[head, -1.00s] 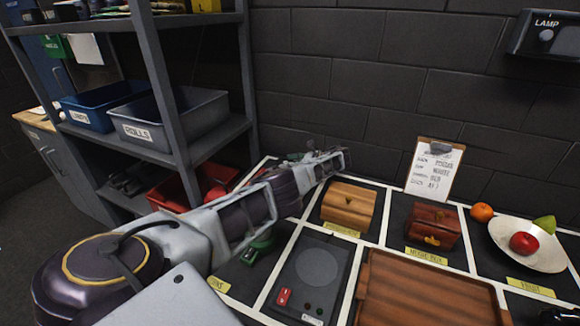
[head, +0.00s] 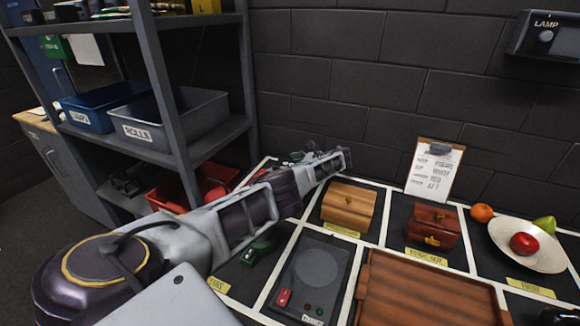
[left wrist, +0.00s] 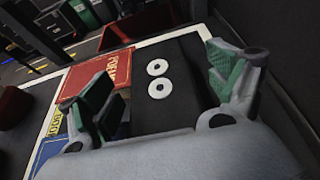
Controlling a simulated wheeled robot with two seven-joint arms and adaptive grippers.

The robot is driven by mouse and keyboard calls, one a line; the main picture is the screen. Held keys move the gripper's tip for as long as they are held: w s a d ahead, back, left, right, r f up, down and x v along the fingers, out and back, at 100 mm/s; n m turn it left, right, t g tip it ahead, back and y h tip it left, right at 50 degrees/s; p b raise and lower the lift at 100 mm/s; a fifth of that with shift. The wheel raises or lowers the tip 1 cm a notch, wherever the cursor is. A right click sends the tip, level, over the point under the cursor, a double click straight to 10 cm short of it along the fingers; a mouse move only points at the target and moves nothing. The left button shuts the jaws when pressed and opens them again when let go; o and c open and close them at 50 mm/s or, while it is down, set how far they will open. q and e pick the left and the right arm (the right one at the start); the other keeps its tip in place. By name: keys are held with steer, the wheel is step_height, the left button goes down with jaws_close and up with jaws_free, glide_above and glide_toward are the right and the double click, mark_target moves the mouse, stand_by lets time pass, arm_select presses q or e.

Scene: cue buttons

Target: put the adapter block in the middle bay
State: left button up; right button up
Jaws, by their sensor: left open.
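My left gripper (head: 322,162) reaches over the far left part of the table, close to the back wall. In the left wrist view its two green-padded fingers (left wrist: 160,98) are spread apart with nothing gripped. Between and beyond them lies a dark surface with two white rings (left wrist: 158,78). I cannot tell whether this is a block or the mat. I cannot make out the adapter block or the middle bay for certain in either view. My right gripper is not in view.
A red book (left wrist: 98,75) lies beside the left finger. A light wooden box (head: 348,206), a dark red box (head: 433,227), a grey pad (head: 312,282), a brown tray (head: 425,292) and a fruit plate (head: 497,236) occupy the table. A metal shelf (head: 160,75) stands left.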

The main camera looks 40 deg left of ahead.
arm_select(q)
steer(key=shift+w+d+r, duration=0.15)
steer(key=shift+d, duration=0.3)
steer(key=v, duration=0.4)
steer(key=shift+d+r, duration=0.1)
steer(key=shift+d, duration=0.15)
steer(key=b+v, duration=0.2)
steer(key=v, duration=0.2)
steer(key=shift+w+d+r, duration=0.1)
steer(key=shift+w+d, duration=0.1)
steer(key=shift+d, duration=0.15)
steer(key=shift+b+v, duration=0.3)
steer(key=shift+v, duration=0.5)
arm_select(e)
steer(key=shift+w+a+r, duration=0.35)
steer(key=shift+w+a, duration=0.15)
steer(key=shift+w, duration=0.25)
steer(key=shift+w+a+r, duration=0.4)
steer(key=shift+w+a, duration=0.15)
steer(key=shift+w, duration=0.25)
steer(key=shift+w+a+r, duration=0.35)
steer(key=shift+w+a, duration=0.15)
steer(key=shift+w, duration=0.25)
arm_select(q)
steer(key=shift+r, duration=0.1)
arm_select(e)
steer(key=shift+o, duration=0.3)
